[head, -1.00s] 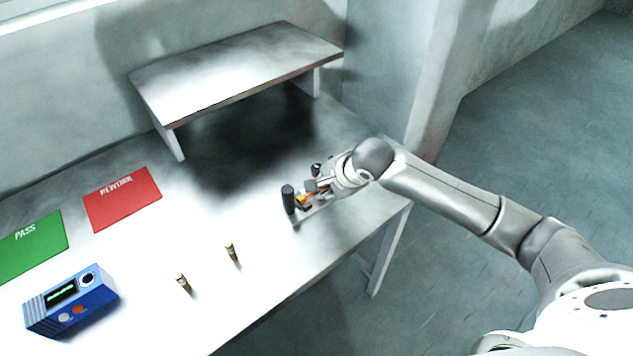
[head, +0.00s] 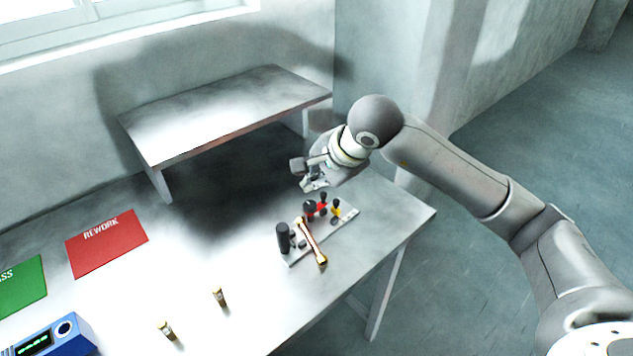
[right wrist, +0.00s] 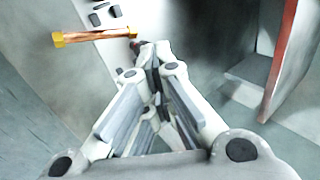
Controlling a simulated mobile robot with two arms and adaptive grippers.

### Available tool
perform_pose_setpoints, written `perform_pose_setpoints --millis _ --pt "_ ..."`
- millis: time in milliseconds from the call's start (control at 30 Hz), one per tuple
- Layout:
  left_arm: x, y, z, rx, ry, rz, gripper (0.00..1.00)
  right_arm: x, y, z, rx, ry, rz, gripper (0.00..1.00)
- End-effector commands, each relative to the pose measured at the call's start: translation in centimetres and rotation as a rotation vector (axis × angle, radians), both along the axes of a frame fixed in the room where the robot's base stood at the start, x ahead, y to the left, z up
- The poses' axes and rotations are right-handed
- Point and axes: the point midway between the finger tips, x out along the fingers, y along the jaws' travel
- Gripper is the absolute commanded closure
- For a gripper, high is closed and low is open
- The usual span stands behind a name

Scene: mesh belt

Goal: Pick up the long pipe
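The long pipe (head: 311,241) is a copper-coloured tube with brass-coloured ends. It lies across a pale fixture plate (head: 292,262) on the table, and it shows at the upper left of the right wrist view (right wrist: 95,37). My right gripper (head: 304,177) hangs above and behind the plate, apart from the pipe. In the right wrist view its fingers (right wrist: 150,58) converge and look shut, with nothing seen between them. My left gripper is not in view.
A black cylinder (head: 283,238) and red, black and yellow clamps (head: 322,206) stand on the plate. Two short fittings (head: 219,297) (head: 167,330) stand in front. A red REWORK mat (head: 106,244), green mat (head: 22,288) and blue device (head: 55,337) are left. A raised shelf (head: 225,110) stands behind.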

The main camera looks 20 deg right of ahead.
Motion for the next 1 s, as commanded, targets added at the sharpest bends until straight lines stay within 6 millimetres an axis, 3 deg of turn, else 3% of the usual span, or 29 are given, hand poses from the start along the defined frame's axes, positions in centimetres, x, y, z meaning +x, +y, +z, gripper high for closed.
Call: perform_pose_setpoints --millis 67,700,1000 --pt "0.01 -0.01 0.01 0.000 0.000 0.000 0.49 0.01 0.01 0.00 0.000 0.000 0.000 1.00" --pt "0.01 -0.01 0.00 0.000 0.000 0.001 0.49 0.02 0.02 -0.03 0.000 0.000 0.000 0.20" --pt "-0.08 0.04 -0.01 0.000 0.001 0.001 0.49 0.01 0.00 0.01 0.000 -0.001 0.000 0.20"
